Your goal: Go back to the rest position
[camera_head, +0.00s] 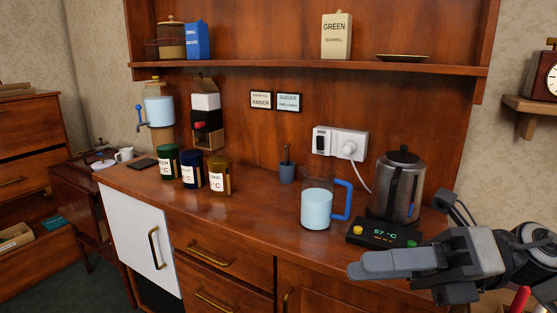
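My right gripper (360,266) reaches in from the lower right, in front of the counter's right end. It points left and appears side-on, so I cannot tell whether its fingers are open or shut. No object shows in it. A glass pitcher (316,208) with a blue handle holds pale blue liquid and stands left of the display. My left gripper is not in view.
The wooden counter (255,209) bears green, blue and amber jars (192,170), a dark cup (287,172) and a tapped dispenser (159,111). A shelf (300,69) runs above. A white socket box (341,143) is on the back panel. The counter's front middle is clear.

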